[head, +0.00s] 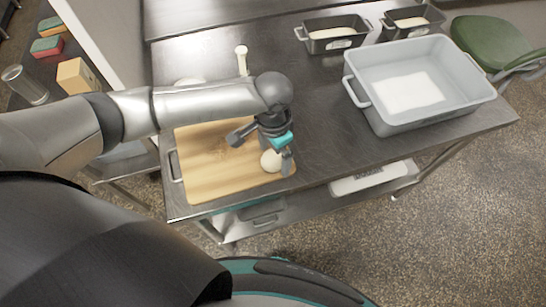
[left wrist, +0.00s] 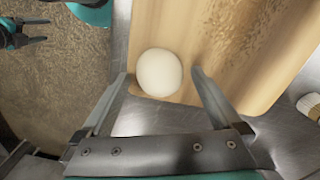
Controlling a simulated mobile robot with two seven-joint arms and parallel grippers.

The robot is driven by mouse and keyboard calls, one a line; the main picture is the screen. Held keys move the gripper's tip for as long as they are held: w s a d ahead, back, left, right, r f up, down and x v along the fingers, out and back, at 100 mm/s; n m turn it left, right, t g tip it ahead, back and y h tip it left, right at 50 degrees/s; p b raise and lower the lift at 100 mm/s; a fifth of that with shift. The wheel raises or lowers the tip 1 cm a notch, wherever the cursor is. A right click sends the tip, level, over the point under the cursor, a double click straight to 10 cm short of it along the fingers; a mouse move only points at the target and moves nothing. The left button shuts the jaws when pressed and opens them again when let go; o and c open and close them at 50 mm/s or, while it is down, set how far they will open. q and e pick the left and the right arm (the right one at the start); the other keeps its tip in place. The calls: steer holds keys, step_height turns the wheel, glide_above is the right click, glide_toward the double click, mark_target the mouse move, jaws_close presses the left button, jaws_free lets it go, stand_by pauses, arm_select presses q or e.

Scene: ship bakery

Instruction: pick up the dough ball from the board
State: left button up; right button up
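The white dough ball (head: 270,161) lies near the right front corner of the wooden board (head: 205,170). My left gripper (head: 261,152) is over that corner, open, with a finger on either side of the ball and partly hiding it. In the left wrist view the dough ball (left wrist: 159,72) sits between the two open fingertips, with a gap to the right one; contact on the left is unclear. The board (left wrist: 225,40) shows beneath it. My right gripper (left wrist: 40,30) appears at the upper left of the left wrist view, away from the board, with fingers apart and empty.
A grey tub (head: 420,115) stands on the right of the steel table (head: 325,130). Two dark loaf pans (head: 333,46) with dough stand at the back. A pale-handled utensil (head: 242,60) lies behind my left arm. A green chair (head: 490,40) is beyond the table.

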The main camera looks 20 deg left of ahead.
arm_select(q)
steer(key=c, duration=1.4)
